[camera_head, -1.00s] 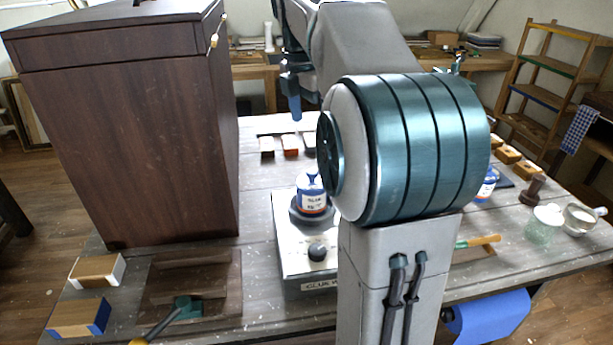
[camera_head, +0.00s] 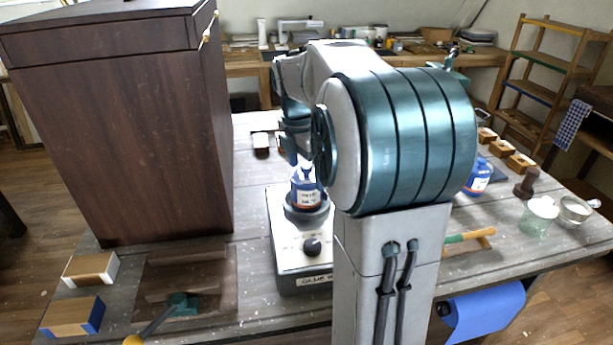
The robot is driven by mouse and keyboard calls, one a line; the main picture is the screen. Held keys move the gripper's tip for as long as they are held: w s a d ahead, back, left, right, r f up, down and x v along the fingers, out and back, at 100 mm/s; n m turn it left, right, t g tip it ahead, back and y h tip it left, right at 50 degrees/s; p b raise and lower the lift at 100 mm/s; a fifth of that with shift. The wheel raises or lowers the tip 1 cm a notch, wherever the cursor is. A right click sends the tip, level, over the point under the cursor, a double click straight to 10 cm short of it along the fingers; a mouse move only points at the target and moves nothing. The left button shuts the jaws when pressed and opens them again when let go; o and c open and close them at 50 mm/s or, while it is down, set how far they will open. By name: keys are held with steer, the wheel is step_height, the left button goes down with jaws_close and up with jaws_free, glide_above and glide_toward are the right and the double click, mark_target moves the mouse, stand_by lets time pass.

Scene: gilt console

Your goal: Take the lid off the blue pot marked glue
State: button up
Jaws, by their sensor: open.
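A blue pot (camera_head: 306,195) with a white and orange label stands upright on the grey warmer box (camera_head: 284,262), in its dark ring. The label's print is too small to read surely. My gripper (camera_head: 299,164) is open and points down, its fingertips right at the top of this pot. The lid is partly hidden by the fingers, and I cannot tell whether they touch it. A second blue pot (camera_head: 477,178) with a label stands to the right, beyond my arm, partly covered by it.
A tall dark wooden cabinet (camera_head: 120,130) stands close on the left. A glass jar (camera_head: 539,217), a bowl (camera_head: 574,213) and a dark wooden piece (camera_head: 527,184) stand at the right. Wooden blocks (camera_head: 92,268) lie front left. A brush-like tool (camera_head: 468,237) lies right of my arm.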

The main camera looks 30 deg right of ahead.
steer(key=c, duration=1)
steer(key=shift+c, duration=0.2)
